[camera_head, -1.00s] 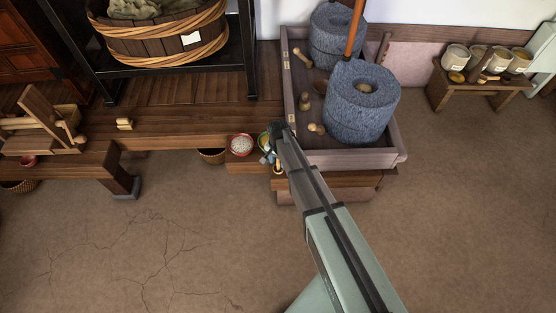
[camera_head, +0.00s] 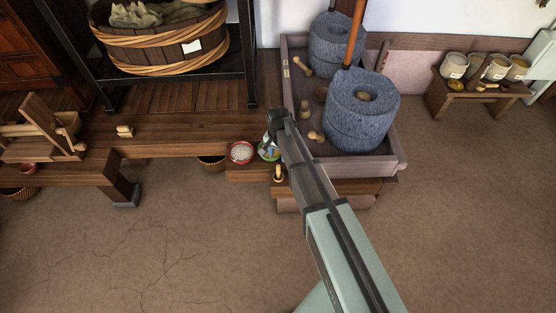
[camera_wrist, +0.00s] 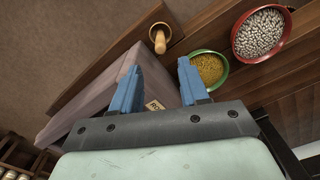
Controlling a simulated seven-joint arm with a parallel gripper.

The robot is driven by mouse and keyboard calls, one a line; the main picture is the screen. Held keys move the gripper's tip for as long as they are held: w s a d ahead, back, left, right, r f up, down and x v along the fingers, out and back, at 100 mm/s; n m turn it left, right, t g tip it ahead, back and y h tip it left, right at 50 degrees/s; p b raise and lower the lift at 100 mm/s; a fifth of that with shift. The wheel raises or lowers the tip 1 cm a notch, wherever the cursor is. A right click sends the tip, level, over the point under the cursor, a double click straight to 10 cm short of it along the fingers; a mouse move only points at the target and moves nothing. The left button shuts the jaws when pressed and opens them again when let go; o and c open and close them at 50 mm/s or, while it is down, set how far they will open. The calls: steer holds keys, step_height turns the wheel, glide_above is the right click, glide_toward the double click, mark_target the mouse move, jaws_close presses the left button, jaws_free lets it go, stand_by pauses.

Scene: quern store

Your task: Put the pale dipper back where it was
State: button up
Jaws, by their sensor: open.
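A small pale wooden piece with a rounded body and a dark rim, which looks like the pale dipper (camera_head: 279,174), is at the front edge of the low wooden step. It also shows in the wrist view (camera_wrist: 159,42), beyond the fingertips and apart from them. I cannot tell whether it stands or leans. My gripper (camera_head: 267,147) is over the step beside the tray's left front corner; the arm hides part of it. In the wrist view its blue fingers (camera_wrist: 158,80) are open with nothing between them.
A red bowl of pale grains (camera_head: 241,152) and a green bowl of yellow grains (camera_wrist: 208,68) sit close by. The tray (camera_head: 399,160) holds stone querns (camera_head: 350,130) and small wooden tools. A bench with jars (camera_head: 470,98) stands at right. The floor in front is clear.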

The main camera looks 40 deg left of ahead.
steer(key=shift+r, duration=1)
